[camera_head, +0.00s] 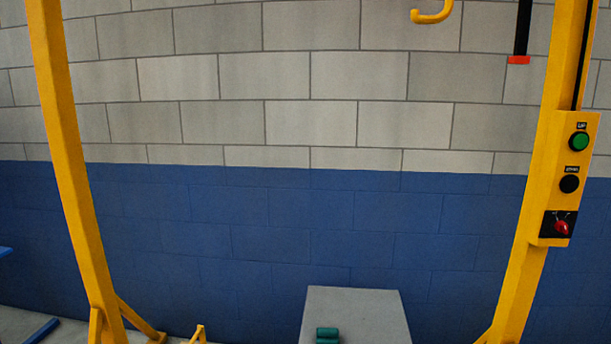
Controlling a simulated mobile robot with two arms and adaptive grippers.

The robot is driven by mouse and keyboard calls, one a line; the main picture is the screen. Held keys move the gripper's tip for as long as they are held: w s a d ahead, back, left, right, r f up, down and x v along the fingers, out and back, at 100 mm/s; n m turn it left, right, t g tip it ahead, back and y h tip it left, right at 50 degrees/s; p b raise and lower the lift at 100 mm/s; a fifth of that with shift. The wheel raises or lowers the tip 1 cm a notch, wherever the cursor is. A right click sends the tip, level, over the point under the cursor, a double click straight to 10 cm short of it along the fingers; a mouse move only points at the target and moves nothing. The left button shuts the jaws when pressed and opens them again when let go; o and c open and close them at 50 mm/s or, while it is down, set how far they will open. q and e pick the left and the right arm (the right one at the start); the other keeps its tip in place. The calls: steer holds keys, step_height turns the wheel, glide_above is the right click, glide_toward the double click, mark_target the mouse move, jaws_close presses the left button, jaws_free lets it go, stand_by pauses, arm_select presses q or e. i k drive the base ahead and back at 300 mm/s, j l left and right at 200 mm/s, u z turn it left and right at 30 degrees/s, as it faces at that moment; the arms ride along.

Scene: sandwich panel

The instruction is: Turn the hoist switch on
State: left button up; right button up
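The hoist switch (562,227) is a red rotary knob on a black plate, low on the yellow control box (553,180). The box is fixed to the right yellow post of the hoist frame. Above the switch are a black button (569,184) and a green button (579,141), each with a small label. The knob looks tilted; I cannot tell its on or off position. Neither of my grippers shows in the head view.
The left yellow post (65,140) stands with angled braces at its foot. A yellow hook (432,14) hangs at the top. A grey panel (365,310) with a green object (327,334) on it is at bottom centre. A blue-and-grey block wall closes the back.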

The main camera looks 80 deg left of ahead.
mark_target(559, 224)
steer(key=k+j+u, duration=0.3)
steer(key=k+u, duration=0.15)
steer(key=k+j+u, duration=0.45)
steer(key=k+j, duration=0.2)
steer(key=j, duration=0.15)
steer(key=k+j, duration=0.25)
steer(key=k+j+u, duration=0.1)
steer(key=j, duration=0.3)
steer(key=k+j, duration=0.3)
steer(key=k+j+u, duration=0.1)
steer(key=j, duration=0.3)
steer(key=k+j, duration=0.3)
steer(key=j, duration=0.2)
steer(key=i+l+z, duration=0.15)
steer(key=i+l, duration=0.15)
steer(key=i, duration=0.2)
steer(key=i+l+z, duration=0.15)
steer(key=i, duration=0.4)
steer(key=i+l+z, duration=0.2)
steer(key=i, duration=0.3)
steer(key=i+l+z, duration=0.15)
steer(key=i+l, duration=1)
